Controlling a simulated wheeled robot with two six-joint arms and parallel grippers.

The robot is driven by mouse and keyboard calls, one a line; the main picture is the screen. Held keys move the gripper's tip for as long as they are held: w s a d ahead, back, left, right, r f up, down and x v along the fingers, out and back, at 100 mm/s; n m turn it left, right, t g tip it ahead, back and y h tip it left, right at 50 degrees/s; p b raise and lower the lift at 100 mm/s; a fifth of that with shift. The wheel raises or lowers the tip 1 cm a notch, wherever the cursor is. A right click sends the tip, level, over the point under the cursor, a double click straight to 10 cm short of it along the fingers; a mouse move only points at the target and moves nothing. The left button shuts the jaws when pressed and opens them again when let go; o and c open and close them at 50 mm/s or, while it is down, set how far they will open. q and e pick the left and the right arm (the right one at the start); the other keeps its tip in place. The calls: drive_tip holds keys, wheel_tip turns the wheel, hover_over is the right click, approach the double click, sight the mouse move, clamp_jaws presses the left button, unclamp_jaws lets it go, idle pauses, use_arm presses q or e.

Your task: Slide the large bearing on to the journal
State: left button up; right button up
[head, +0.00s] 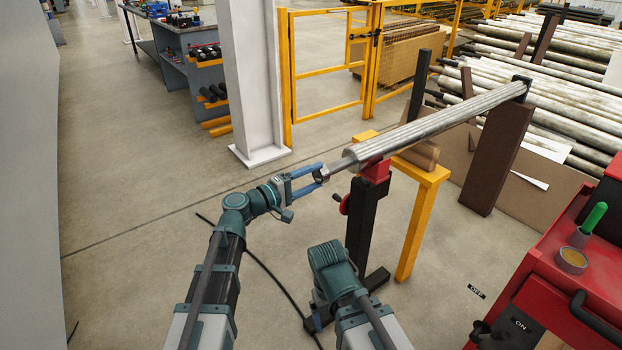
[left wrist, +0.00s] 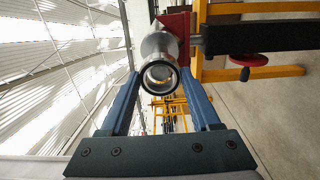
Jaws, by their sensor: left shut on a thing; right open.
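The large roller (head: 440,122) lies sloping across its supports, with a thinner journal (head: 343,164) at its near end. My left gripper (head: 318,174) is shut on the large bearing (head: 322,175), a dark-rimmed metal ring, at the journal's tip. In the left wrist view the bearing (left wrist: 160,77) sits between the blue fingertips, its open face toward the camera, with the roller behind it. I cannot tell whether the journal tip is inside the bore. My right gripper (head: 318,302) hangs low in front of the black stand, empty and mostly hidden by its wrist; its fingers are hard to see.
A black stand with a red top (head: 374,170) holds the roller's near end; a brown post (head: 497,160) holds the far end. A yellow trestle (head: 424,205) stands behind. A red cabinet (head: 560,255) is at right.

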sight(340, 165)
use_arm(q)
drive_tip(key=shift+x, duration=4.75)
drive_tip(key=o, duration=1.4)
drive_tip(key=v, duration=1.4)
drive_tip(key=x, duration=1.4)
